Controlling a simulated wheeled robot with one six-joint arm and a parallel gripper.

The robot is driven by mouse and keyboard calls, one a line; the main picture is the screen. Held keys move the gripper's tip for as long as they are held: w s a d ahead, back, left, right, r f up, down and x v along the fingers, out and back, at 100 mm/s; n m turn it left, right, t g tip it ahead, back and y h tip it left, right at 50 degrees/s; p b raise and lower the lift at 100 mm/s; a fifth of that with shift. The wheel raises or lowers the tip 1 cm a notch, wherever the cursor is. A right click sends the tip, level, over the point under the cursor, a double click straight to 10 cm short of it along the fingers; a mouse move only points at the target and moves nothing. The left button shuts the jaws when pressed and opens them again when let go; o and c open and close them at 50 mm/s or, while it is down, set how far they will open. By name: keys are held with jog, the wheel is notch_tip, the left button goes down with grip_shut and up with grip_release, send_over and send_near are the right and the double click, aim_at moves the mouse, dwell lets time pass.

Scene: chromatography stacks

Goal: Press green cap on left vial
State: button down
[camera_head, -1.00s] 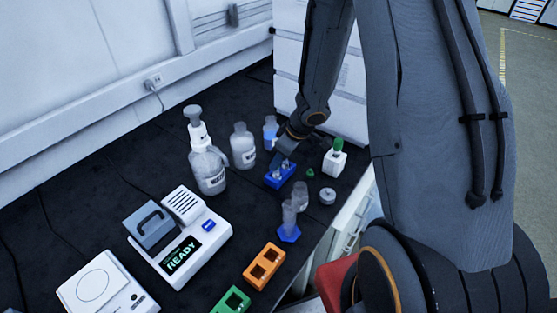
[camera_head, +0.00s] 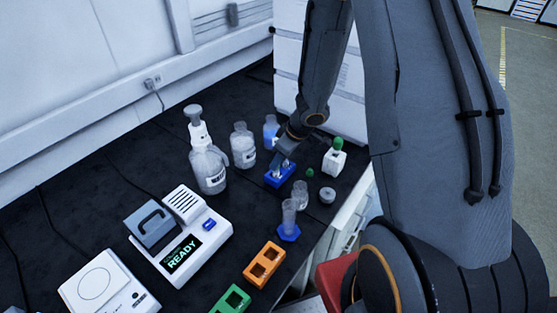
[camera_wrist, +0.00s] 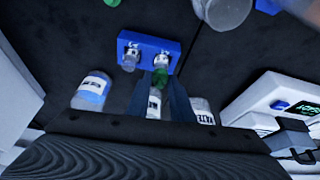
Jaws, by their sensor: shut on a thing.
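My gripper (camera_wrist: 160,88) points at the blue rack (camera_wrist: 174,46) and is shut on a green cap (camera_wrist: 160,77). The rack holds two small clear vials with pale labels. One vial (camera_wrist: 130,58) is on the left in the wrist view and shows no cap. The other vial (camera_wrist: 162,60) is on the right, directly at the held cap; whether the cap is seated on it I cannot tell. In the head view my gripper (camera_head: 283,162) is at the blue rack (camera_head: 279,179), and its fingers and wrist partly hide the vials.
A loose green cap (camera_head: 310,173) lies beside the rack. A white block with a green top (camera_head: 335,157), a grey round piece (camera_head: 327,195) and clear vessels (camera_head: 300,194) stand close by. Bottles (camera_head: 243,145) stand behind. An orange rack (camera_head: 264,265) is nearer the front.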

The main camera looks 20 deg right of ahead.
jog(key=shift+p, duration=0.35)
dwell(0.6)
jog(key=c, duration=1)
grip_release()
jog(key=shift+r, duration=0.1)
jog(key=shift+r+p, duration=2.3)
jog(key=shift+p, duration=0.95)
jog(key=shift+r, duration=1.05)
grip_shut()
